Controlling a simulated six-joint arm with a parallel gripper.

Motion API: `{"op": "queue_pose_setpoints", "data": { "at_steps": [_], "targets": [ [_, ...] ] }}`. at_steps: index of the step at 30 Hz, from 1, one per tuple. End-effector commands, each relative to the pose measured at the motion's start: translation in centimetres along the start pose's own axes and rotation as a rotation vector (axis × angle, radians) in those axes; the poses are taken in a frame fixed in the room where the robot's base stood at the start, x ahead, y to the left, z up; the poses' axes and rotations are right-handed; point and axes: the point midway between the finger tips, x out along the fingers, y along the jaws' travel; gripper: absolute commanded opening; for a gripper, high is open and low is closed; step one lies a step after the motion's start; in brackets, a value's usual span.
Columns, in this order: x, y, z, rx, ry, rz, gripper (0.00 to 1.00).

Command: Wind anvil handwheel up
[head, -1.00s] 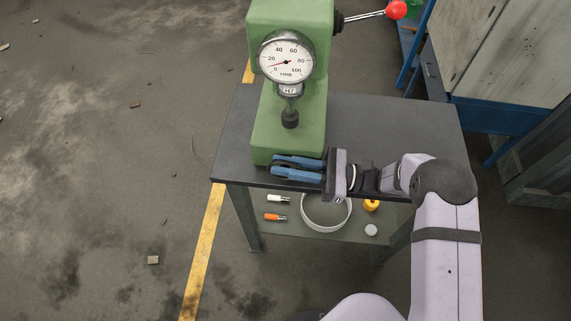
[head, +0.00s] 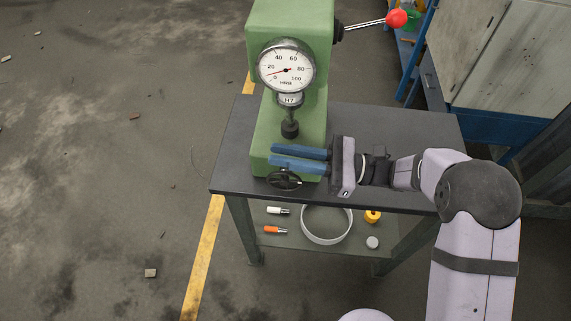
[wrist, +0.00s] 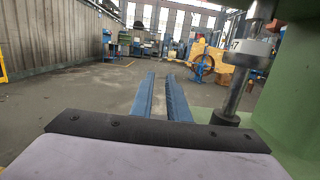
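The anvil handwheel (head: 284,180) is a small black wheel on the front of the green hardness tester (head: 265,150), low down. My gripper (head: 270,156) has two blue fingers pointing left across the tester's base, just above the handwheel in the head view. A narrow gap shows between the fingers, with nothing between them. In the wrist view the blue fingers (wrist: 161,98) are parallel, apart and empty, with the tester's spindle (wrist: 236,95) to their right. The handwheel is not clearly seen in the wrist view. The dark anvil (head: 290,128) stands under the H7 indenter.
The tester stands on a dark table (head: 400,130). A red-knobbed lever (head: 397,18) juts from the tester's upper right. The floor to the left is open.

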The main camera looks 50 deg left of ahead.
Motion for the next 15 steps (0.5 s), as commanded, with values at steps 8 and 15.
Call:
{"op": "queue_pose_setpoints", "data": {
  "at_steps": [8, 15],
  "targets": [
    [0.17, 0.04, 1.27, 0.002, 0.0, 0.0, 0.15],
    [0.17, 0.04, 1.3, 0.002, 0.0, 0.0, 0.15]
  ]
}}
